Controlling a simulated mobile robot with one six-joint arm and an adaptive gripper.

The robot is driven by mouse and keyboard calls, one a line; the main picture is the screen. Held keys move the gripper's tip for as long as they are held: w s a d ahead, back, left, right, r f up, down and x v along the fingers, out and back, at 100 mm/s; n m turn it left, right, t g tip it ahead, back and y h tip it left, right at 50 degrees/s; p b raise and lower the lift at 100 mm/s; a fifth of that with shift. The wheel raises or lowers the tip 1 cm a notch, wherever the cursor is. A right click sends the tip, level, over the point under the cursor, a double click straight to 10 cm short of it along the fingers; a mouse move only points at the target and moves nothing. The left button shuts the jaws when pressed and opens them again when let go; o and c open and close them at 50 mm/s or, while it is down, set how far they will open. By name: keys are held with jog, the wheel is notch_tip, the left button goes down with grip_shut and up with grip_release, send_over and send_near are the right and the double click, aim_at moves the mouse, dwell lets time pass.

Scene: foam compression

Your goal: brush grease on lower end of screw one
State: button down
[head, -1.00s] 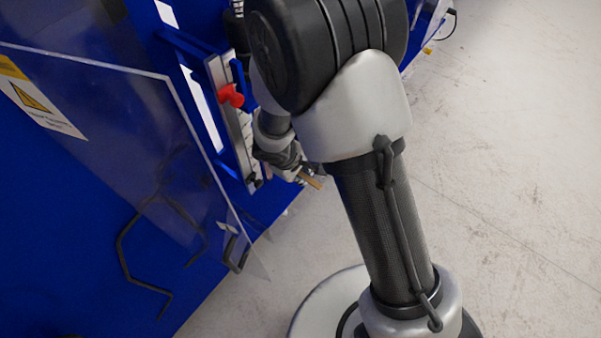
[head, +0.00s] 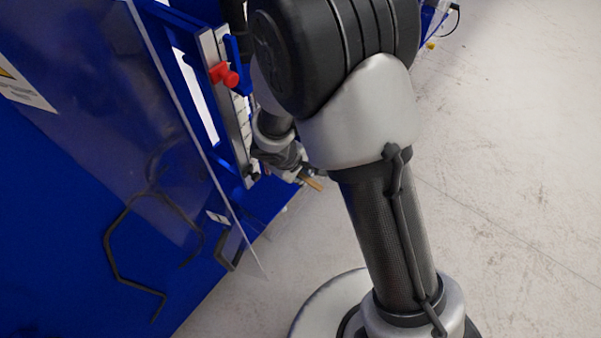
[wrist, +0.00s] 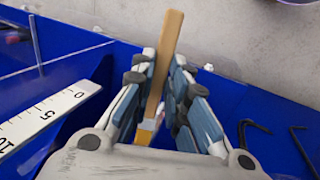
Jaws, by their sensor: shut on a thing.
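My gripper (wrist: 165,90) is shut on a brush with a flat wooden handle (wrist: 167,50), which points up between the fingers in the wrist view. A yellow and white part of the brush (wrist: 149,128) shows low between the fingers; its bristles cannot be made out clearly. In the head view my gripper is small and partly hidden behind my arm, beside the blue machine, with the brown handle (head: 312,184) sticking out to the right. I cannot make out screw one or its lower end in either view.
The blue machine (head: 60,190) has a clear panel (head: 150,110), a red knob (head: 222,74) and a white scale (wrist: 45,118). Free grey floor (head: 510,200) lies right.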

jog(key=shift+a+f+b, duration=0.1)
jog(key=shift+f+b, duration=1.75)
jog(key=shift+b, duration=0.2)
jog(key=shift+f, duration=0.1)
notch_tip(320, 180, down, 3)
jog(key=b, duration=0.4)
jog(key=shift+f, duration=0.2)
jog(key=s+d+b, duration=0.3)
jog(key=d, duration=0.2)
jog(key=shift+s+b, duration=0.35)
jog(key=shift+s+d, duration=0.95)
jog(key=shift+d, duration=0.2)
